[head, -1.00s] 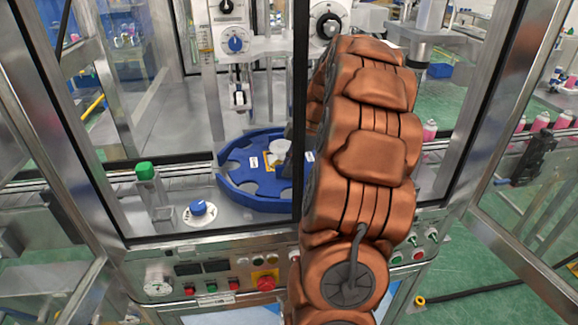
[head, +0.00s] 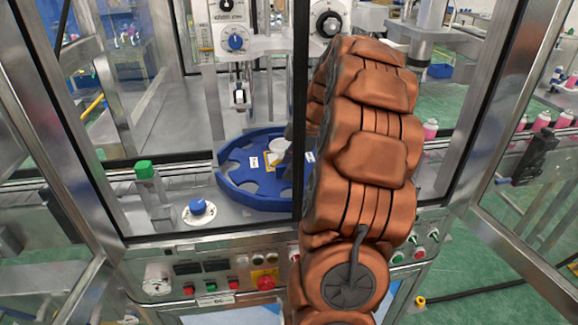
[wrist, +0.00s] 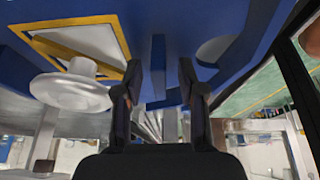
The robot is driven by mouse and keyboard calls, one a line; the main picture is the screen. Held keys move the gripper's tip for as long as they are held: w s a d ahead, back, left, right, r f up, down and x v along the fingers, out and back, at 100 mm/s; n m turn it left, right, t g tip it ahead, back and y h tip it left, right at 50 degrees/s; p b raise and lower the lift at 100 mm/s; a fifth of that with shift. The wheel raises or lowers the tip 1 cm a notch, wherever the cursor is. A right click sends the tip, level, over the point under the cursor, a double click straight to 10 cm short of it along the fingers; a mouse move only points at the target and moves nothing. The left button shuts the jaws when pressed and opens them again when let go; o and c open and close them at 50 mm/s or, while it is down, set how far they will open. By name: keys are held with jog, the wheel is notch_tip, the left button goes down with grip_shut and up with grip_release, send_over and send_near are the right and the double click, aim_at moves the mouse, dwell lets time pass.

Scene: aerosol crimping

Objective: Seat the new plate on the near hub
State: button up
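A blue notched plate (head: 238,183) lies flat on the machine deck in the head view. It bears a yellow-bordered square and a white round hub piece (head: 279,150). In the wrist view the blue plate (wrist: 180,18) fills the top, and the white flanged hub piece (wrist: 72,92) stands left of my gripper (wrist: 159,72). In the head view my arm and a dark frame post hide my gripper.
A green-capped post (head: 145,170) and a blue knob (head: 198,207) stand left of the plate. A crimping head (head: 239,92) hangs behind it. Metal door frames and a control panel with a red button (head: 266,283) border the opening.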

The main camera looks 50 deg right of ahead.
jog(key=shift+r, duration=0.1)
jog(key=v, duration=1.2)
dwell(0.9)
jog(key=s+a+f+m+g, duration=0.1)
jog(key=a+f+m+g, duration=0.1)
jog(key=a, duration=1.1)
jog(key=s+a+f+m+g, duration=0.1)
jog(key=a+f+m, duration=0.1)
jog(key=a, duration=1.1)
jog(key=s+a+f+m+h, duration=0.1)
jog(key=s+a+f+m, duration=0.2)
jog(key=s, duration=0.6)
jog(key=s+a+f+m+g+h, duration=0.1)
jog(key=s+a+f+m+h, duration=0.1)
jog(key=s+a+f, duration=0.5)
jog(key=shift+s+m+g, duration=0.3)
jog(key=shift+s+m, duration=0.5)
jog(key=shift+s, duration=0.4)
